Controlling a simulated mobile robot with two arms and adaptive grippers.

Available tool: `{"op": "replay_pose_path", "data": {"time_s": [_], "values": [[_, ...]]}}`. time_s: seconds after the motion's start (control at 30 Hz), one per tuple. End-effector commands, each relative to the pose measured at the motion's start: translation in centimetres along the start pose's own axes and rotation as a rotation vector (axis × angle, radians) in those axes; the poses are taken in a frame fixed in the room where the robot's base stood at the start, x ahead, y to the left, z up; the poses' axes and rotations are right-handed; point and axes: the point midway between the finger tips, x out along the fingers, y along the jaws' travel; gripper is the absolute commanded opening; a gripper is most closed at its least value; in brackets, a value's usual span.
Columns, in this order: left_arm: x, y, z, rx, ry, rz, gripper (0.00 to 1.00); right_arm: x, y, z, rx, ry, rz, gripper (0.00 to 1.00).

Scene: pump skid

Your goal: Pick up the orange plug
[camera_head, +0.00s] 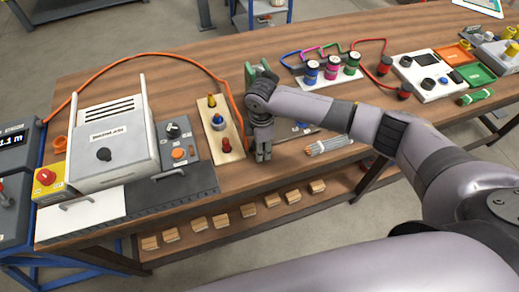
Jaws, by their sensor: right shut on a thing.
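My right gripper (263,152) points down over the wooden bench, just right of the small wooden board. It is shut, and its fingers hide most of what they hold. An orange cable (150,56) arcs over the bench from the left and runs down to the gripper's left side. The orange plug at this cable end is not clearly visible behind the fingers. My left gripper is not in view.
The wooden board (232,154) carries several coloured posts close to the gripper's left. A white-and-grey machine (108,150) stands at left. Coloured spools (332,68) and a white control panel (428,75) stand at back right. Grey rods (328,145) lie right of the gripper.

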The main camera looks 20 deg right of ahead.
Motion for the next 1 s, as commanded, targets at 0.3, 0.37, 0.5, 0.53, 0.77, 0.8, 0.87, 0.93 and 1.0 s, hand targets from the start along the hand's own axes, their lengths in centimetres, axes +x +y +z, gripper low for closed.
{"op": "replay_pose_path", "data": {"time_s": [0.3, 0.37, 0.5, 0.53, 0.77, 0.8, 0.87, 0.93, 1.0], "values": [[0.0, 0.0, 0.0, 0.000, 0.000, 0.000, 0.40, -0.1, 0.0, 0.0, 0.000, 0.000, 0.001, 0.05], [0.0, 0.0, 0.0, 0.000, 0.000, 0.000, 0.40, -0.2, 0.1, 0.0, 0.000, 0.001, 0.001, 0.05], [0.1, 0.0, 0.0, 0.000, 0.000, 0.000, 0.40, -1.2, 0.1, 0.0, -0.001, 0.001, 0.002, 0.05], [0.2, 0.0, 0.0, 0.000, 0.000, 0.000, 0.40, -1.5, 0.1, -0.1, -0.001, 0.002, 0.003, 0.05], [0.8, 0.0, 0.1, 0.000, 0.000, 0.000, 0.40, -6.2, 0.2, 0.0, -0.002, 0.002, 0.007, 0.05], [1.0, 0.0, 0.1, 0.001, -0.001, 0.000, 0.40, -7.5, 0.2, -0.1, -0.002, 0.004, 0.007, 0.05], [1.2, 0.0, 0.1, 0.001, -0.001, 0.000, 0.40, -9.3, 0.2, 0.0, -0.002, 0.002, 0.008, 0.05], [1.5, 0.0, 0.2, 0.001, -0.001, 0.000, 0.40, -11.4, 0.2, -0.1, -0.002, 0.003, 0.008, 0.05], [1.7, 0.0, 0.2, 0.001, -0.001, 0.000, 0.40, -13.3, 0.2, -0.1, -0.001, 0.003, 0.007, 0.05]]}}
